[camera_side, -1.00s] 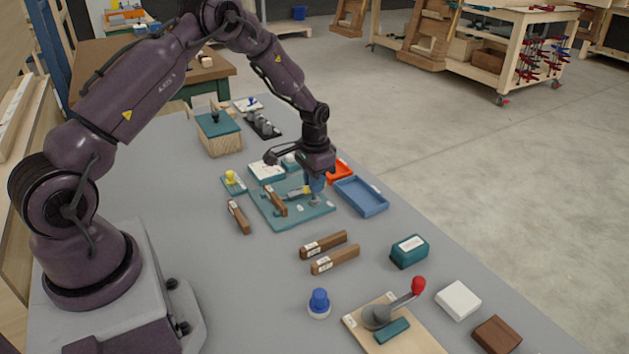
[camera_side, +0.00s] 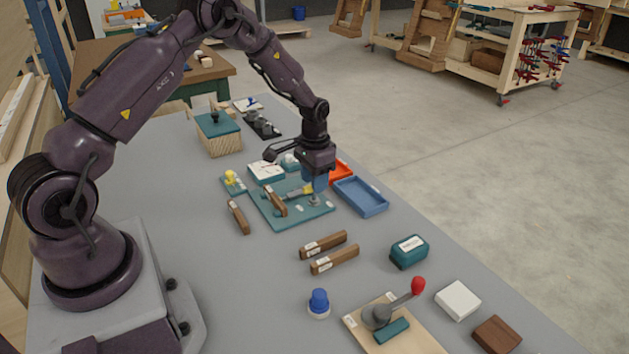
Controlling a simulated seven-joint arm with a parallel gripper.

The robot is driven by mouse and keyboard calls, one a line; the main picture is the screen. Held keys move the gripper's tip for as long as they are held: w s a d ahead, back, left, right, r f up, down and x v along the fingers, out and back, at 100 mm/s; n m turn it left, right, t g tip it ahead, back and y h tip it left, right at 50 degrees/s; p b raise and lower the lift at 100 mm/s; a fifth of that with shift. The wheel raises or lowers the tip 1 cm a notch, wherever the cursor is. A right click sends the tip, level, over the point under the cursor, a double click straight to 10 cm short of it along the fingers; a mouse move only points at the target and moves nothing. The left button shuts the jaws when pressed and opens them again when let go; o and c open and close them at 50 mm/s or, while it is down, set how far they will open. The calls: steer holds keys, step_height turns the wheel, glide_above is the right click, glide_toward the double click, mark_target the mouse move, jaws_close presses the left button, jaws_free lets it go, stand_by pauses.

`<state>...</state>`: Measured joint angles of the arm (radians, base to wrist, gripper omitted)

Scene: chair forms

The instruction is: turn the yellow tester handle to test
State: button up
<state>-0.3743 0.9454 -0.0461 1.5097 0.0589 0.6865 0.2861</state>
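My gripper points down above the right part of that board. A blue part shows at its tip; I cannot tell whether it is my fingers or something held, nor whether the gripper is open or touching the handle. A small grey post (camera_side: 314,201) stands on the board below it. A wooden bar (camera_side: 276,202) lies across the board's left part. A yellow knob (camera_side: 230,177) stands on a separate small teal plate to the left.
A blue tray (camera_side: 361,198) and an orange tray (camera_side: 342,171) sit close on the right. A white-topped box (camera_side: 266,171) is behind the board. Wooden bars (camera_side: 324,244) lie in front. A red-knobbed lever (camera_side: 417,287) stands at the front right.

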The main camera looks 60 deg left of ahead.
step_height(320, 180, up, 12)
stand_by(0.4)
steer(key=s+d+r+t, duration=0.2)
steer(key=s+d+r, duration=0.6)
steer(key=s, duration=0.4)
steer(key=s+d+r+t, duration=0.3)
steer(key=s+d+r, duration=0.4)
steer(key=s, duration=0.5)
step_height(320, 180, up, 2)
steer(key=shift+s+d+r+t, duration=0.15)
steer(key=shift+s+d+t, duration=0.15)
steer(key=shift+s+d, duration=0.1)
